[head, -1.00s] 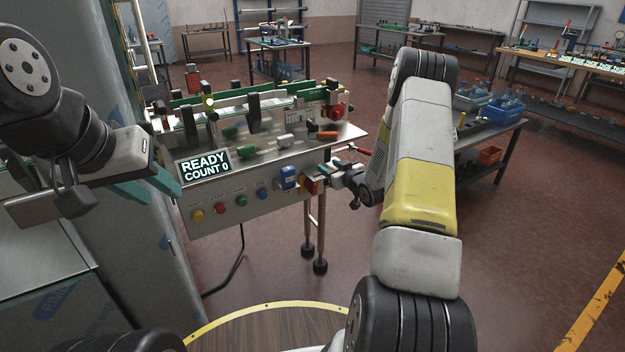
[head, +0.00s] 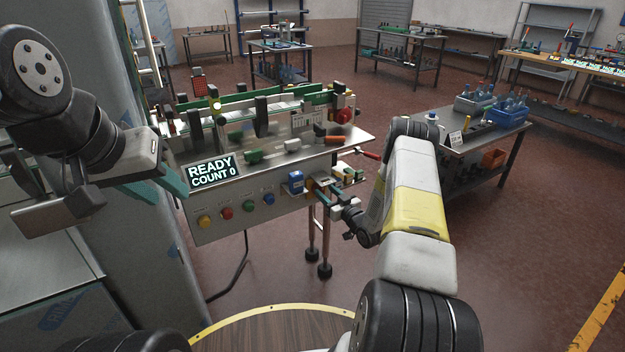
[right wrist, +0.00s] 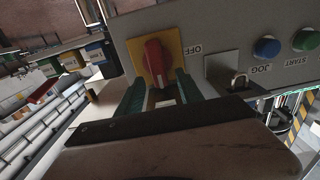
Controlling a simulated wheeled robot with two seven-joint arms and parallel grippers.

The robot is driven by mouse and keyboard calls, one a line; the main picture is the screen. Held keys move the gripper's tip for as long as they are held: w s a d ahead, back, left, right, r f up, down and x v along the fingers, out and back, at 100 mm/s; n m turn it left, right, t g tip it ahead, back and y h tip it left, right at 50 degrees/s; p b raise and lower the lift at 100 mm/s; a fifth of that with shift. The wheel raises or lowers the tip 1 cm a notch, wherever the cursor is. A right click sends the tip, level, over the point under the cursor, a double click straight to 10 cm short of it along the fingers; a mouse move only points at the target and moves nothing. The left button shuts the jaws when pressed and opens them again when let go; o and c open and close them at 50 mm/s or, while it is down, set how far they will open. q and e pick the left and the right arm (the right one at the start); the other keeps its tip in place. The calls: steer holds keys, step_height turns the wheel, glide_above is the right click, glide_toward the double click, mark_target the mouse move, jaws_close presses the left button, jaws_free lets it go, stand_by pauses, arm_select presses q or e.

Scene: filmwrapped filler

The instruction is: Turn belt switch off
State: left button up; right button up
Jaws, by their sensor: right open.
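The belt switch is a red knob (right wrist: 155,58) on a yellow plate in the right wrist view, with an OFF label beside it. The label appears upside down there. My right gripper (right wrist: 160,88) is open, its two teal fingers either side of the knob's near end. I cannot tell whether they touch it. In the head view my right gripper (head: 326,188) is at the right end of the machine's front panel (head: 235,222) and largely hides the switch. My left gripper (head: 150,190) hangs at the left, away from the switch; its opening is unclear.
The panel carries a READY COUNT 0 display (head: 212,171), a blue push button (head: 267,199) and several others. A side table (head: 470,140) with bottles stands at right.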

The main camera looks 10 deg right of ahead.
steer(key=shift+x, duration=1.3)
jaws_close()
